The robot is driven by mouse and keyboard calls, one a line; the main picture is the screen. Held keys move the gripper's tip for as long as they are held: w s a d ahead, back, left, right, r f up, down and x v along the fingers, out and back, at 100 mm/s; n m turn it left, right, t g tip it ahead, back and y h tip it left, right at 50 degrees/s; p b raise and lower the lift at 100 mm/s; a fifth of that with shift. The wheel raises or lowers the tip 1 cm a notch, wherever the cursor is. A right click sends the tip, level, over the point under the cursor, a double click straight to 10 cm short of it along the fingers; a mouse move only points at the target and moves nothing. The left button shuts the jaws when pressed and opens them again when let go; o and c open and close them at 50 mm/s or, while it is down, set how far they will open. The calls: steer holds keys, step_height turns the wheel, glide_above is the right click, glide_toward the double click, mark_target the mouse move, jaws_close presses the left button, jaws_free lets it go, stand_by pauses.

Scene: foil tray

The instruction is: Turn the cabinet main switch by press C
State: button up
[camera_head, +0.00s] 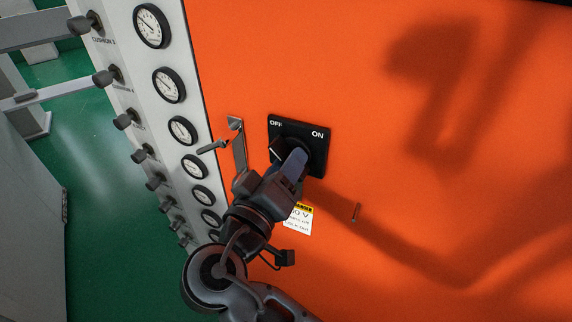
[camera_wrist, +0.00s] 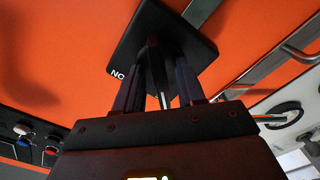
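The main switch is a black square plate (camera_head: 318,157) marked OFF and ON on the orange cabinet (camera_head: 400,190). Its black knob (camera_head: 278,150) shows a white line on its left side, towards the OFF side. My gripper (camera_head: 293,162) is at the switch and covers much of the knob. In the wrist view the two bluish fingers of my gripper (camera_wrist: 159,83) stand apart on either side of the knob (camera_wrist: 154,58). Narrow gaps seem to show beside the knob. Whether the fingertips touch it is not clear. The plate (camera_wrist: 190,42) lies behind them.
A metal door handle (camera_head: 238,145) sticks out just left of the switch. A white panel with gauges (camera_head: 168,85) and several dark knobs is at left. The cabinet's right side is clear.

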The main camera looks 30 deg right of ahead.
steer(key=b+v, duration=0.1)
steer(key=v, duration=0.6)
steer(key=shift+a, duration=0.3)
steer(key=shift+s+f, duration=0.1)
steer(key=shift+s, duration=0.05)
steer(key=s+d+f+n+t+y, duration=0.1)
steer(key=s+d+f+n+y, duration=0.1)
steer(key=s+f+n+y, duration=0.45)
steer(key=s+d+f+n+t+y, duration=0.1)
steer(key=d+f+y, duration=0.15)
steer(key=f, duration=0.75)
steer(key=s+f+y, duration=0.2)
steer(key=s+y, duration=0.3)
steer(key=s, duration=0.5)
steer(key=s+d+r+m+t, duration=0.1)
steer(key=s+r+m, duration=0.1)
steer(key=s+r, duration=0.3)
steer(key=s+d+r+m+t+y, duration=0.1)
steer(key=s+r+m+t, duration=0.1)
steer(key=s+r, duration=0.4)
steer(key=shift+s+r+m, duration=0.3)
steer(key=shift+r+m, duration=0.35)
steer(key=shift+d, duration=0.2)
